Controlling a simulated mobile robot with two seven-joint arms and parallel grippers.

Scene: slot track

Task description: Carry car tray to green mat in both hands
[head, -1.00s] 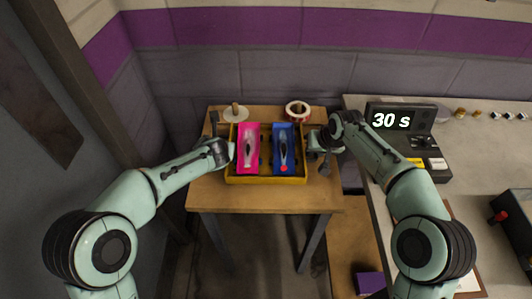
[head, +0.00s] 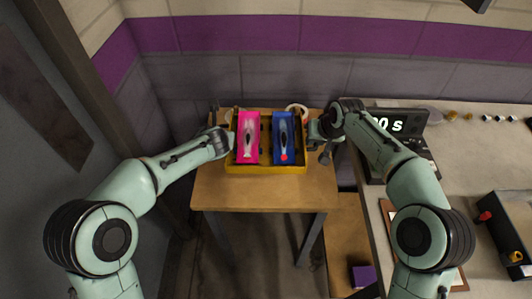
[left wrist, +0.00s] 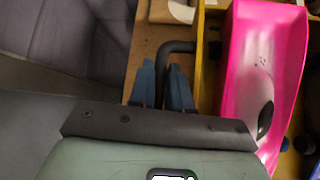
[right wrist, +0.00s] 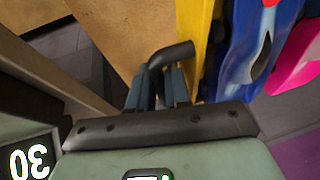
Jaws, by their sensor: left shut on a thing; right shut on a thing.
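The yellow car tray (head: 265,169) is held above the wooden table, roughly level. A pink car (head: 247,125) lies in its left part and a blue car (head: 283,125) with a red spot in its right part. My left gripper (left wrist: 162,80) is shut on the dark bent handle (left wrist: 179,47) at the tray's left side. My right gripper (right wrist: 158,84) is shut on the dark handle (right wrist: 172,53) at the right side. In the head view both fingertips are mostly hidden by my wrists. No green mat shows in any view.
The wooden table (head: 262,195) is bare in front of the tray. A tape roll (head: 297,109) shows behind it. A grey bench with a timer (head: 400,122) and a black box (head: 505,230) stands at right. A purple block (head: 363,276) lies low on a wooden surface.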

